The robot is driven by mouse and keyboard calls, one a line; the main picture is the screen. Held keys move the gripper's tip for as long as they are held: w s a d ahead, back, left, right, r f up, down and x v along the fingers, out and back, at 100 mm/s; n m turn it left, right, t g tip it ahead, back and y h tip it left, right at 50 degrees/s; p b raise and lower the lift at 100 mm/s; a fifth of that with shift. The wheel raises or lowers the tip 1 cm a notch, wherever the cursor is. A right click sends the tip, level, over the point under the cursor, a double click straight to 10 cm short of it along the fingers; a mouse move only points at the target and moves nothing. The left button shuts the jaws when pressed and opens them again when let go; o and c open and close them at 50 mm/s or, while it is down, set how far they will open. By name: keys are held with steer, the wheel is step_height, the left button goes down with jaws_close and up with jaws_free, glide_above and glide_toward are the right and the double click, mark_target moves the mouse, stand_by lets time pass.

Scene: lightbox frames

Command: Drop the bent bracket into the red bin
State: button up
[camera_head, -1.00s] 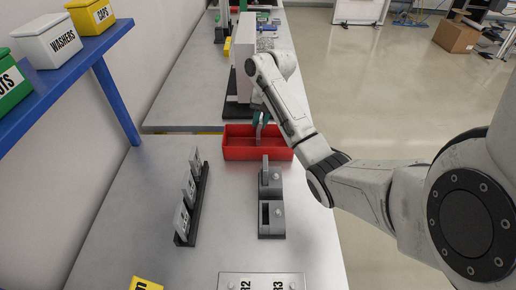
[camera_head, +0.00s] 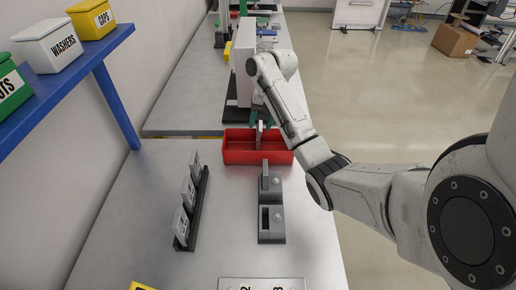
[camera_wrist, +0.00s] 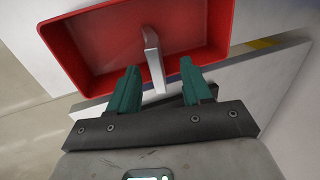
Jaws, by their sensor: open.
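The red bin (camera_head: 235,158) stands at the far end of the near table; it also fills the top of the wrist view (camera_wrist: 205,52). The bent bracket (camera_wrist: 153,58) is a thin grey metal piece. In the wrist view it shows between my green fingertips, with gaps on both sides, against the bin's inside. In the head view the bracket (camera_head: 259,139) stands near upright at the bin's far part. My gripper (camera_wrist: 160,68) is open above the bin. I cannot tell whether the bracket touches the bin floor.
A dark rack with several grey plates (camera_head: 188,190) stands left on the table. Dark fixtures with grey blocks (camera_head: 271,205) stand just in front of the bin. A blue shelf (camera_head: 75,70) with labelled bins overhangs at left. The table between rack and fixtures is clear.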

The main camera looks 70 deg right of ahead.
steer(key=p+v, duration=0.6)
steer(key=v, duration=0.3)
steer(key=shift+r, duration=0.25)
